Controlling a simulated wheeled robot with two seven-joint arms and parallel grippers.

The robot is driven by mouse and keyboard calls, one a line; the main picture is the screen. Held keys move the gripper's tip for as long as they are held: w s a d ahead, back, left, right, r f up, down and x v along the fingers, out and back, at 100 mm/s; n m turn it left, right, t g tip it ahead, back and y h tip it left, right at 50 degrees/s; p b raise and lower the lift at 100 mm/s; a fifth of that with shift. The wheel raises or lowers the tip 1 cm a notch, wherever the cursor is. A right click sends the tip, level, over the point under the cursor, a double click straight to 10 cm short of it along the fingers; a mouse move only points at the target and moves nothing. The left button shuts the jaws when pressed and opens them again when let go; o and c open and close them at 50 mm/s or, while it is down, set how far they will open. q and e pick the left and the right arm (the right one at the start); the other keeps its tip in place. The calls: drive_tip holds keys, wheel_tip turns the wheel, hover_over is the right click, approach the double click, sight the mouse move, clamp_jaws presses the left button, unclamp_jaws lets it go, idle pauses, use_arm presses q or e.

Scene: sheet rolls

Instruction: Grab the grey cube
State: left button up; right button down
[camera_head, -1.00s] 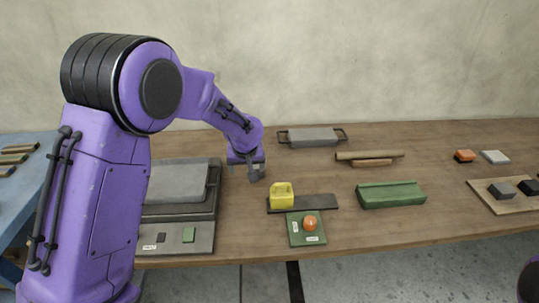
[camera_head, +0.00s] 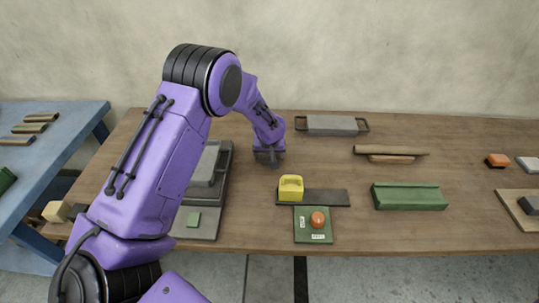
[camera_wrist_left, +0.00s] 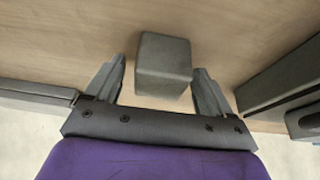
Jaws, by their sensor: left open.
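A grey cube (camera_wrist_left: 163,65) shows in the left wrist view, on the wooden table just ahead of the jaws. My left gripper (camera_wrist_left: 159,70) is open, with a finger on each side of the cube's near part and visible gaps on both sides. In the head view my left gripper (camera_head: 268,160) points down at the table, left of and behind the yellow block with a handle (camera_head: 290,188). I cannot make out the cube there; the gripper seems to hide it. My right gripper is not in view.
A grey press-like unit (camera_head: 225,185) stands left of the gripper. A grey handled tray (camera_head: 332,125) lies behind to the right. A dark strip (camera_head: 328,197), a green board with an orange ball (camera_head: 300,236) and a green block (camera_head: 410,197) lie in front and right.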

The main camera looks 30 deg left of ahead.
use_arm(q)
drive_tip(key=c, duration=1.1)
drive_tip(key=shift+r, duration=0.1)
